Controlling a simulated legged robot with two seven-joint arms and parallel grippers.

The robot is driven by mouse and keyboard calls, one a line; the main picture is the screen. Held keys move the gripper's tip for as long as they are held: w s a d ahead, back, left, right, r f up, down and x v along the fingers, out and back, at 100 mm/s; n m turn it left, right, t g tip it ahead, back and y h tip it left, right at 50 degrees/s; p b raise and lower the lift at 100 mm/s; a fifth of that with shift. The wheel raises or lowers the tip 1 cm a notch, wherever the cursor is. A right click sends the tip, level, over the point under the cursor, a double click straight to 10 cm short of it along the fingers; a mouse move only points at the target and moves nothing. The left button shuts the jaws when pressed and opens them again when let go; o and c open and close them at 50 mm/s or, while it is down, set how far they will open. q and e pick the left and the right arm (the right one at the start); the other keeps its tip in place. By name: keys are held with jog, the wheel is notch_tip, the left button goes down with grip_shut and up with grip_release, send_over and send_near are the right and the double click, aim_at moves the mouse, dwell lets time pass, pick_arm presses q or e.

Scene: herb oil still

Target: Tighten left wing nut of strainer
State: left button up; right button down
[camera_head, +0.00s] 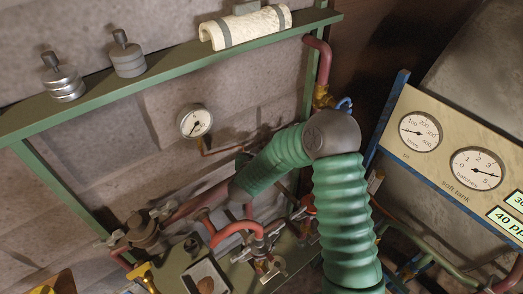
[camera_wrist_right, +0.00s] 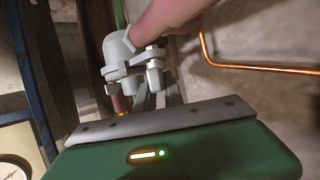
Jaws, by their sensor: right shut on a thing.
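The grey strainer (camera_head: 145,229) sits at the lower left of the head view, at the end of a thick pinkish pipe (camera_head: 198,203). One wing nut (camera_head: 118,241) shows at its left side and another (camera_head: 166,210) at its right. In the right wrist view the grey strainer body (camera_wrist_right: 117,48) stands close beyond my right gripper (camera_wrist_right: 154,72). The gripper is shut on a small light-grey part that looks like the left wing nut; the contact is partly hidden. In the head view my right arm's green sleeve reaches down-left and its fingertips cannot be made out.
Red-handled valves and pipes (camera_head: 240,230) crowd the space right of the strainer. A pressure gauge (camera_head: 195,121) hangs above, with a thin copper tube. A green shelf (camera_head: 95,88) carries weights (camera_head: 63,78). A gauge panel (camera_head: 455,155) stands at the right.

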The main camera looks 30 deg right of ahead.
jog(key=m+g+h, duration=0.1)
jog(key=m+g, duration=0.1)
jog(key=m+g+h, duration=0.1)
jog(key=m+g, duration=0.1)
jog(key=shift+w+a+m+h+p, duration=0.1)
jog(key=shift+m+h+p, duration=0.2)
jog(key=shift+h, duration=0.1)
jog(key=shift+m+g+h, duration=0.4)
jog(key=shift+m+g, duration=1.4)
jog(key=shift+g, duration=0.5)
jog(key=c, duration=1.5)
grip_release()
jog(key=shift+f, duration=0.1)
jog(key=shift+c, duration=0.2)
jog(key=shift+o, duration=0.4)
jog(key=shift+b, duration=0.3)
